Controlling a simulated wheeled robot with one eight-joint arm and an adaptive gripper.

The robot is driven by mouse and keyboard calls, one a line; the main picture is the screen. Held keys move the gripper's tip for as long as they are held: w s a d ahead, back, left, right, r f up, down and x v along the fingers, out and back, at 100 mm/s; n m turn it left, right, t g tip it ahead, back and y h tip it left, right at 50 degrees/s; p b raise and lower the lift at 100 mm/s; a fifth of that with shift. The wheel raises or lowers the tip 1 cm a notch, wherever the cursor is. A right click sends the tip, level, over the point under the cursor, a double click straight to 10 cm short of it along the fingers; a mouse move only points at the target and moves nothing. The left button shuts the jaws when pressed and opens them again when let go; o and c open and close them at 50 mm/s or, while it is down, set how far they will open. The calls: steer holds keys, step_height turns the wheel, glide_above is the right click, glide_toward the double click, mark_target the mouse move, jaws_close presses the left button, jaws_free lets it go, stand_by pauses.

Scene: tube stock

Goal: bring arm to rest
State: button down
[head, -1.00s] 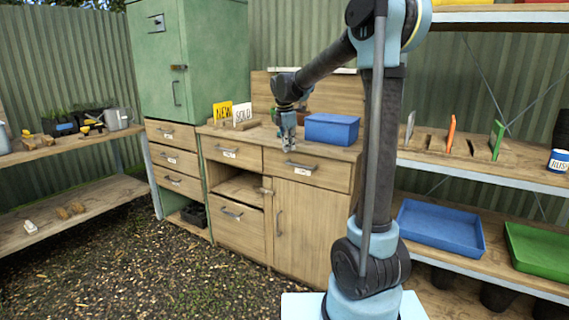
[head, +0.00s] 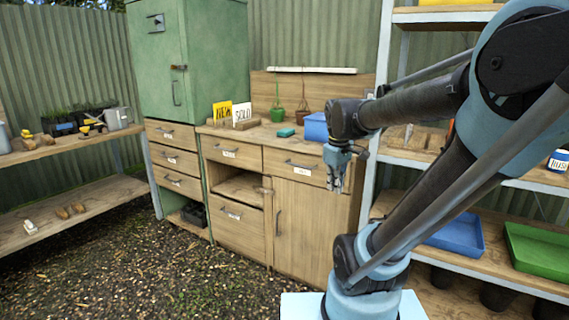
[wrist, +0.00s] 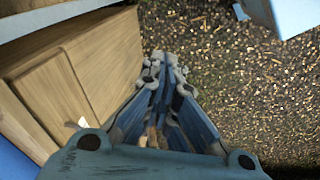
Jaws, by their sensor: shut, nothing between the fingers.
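My gripper (head: 337,183) hangs pointing down in front of the right drawer and door of the wooden cabinet (head: 315,210), clear of the worktop. In the wrist view my gripper (wrist: 165,70) is shut and empty, with gravel ground below it and the cabinet front to its left. My arm folds back toward its base and hides part of the right shelves.
A blue box (head: 315,126) on the worktop is partly hidden by my arm. A teal block (head: 286,132), a green pot (head: 277,115) and two signs stand beside it. Blue and green trays (head: 540,250) lie on the right shelf. The gravel (head: 150,265) at left is open.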

steer(key=s+d+f+m, duration=0.2)
steer(key=s+f+m, duration=0.6)
steer(key=s+f, duration=0.2)
steer(key=shift+s+d+f, duration=0.15)
steer(key=shift+s+d, duration=0.15)
steer(key=shift+s, duration=0.85)
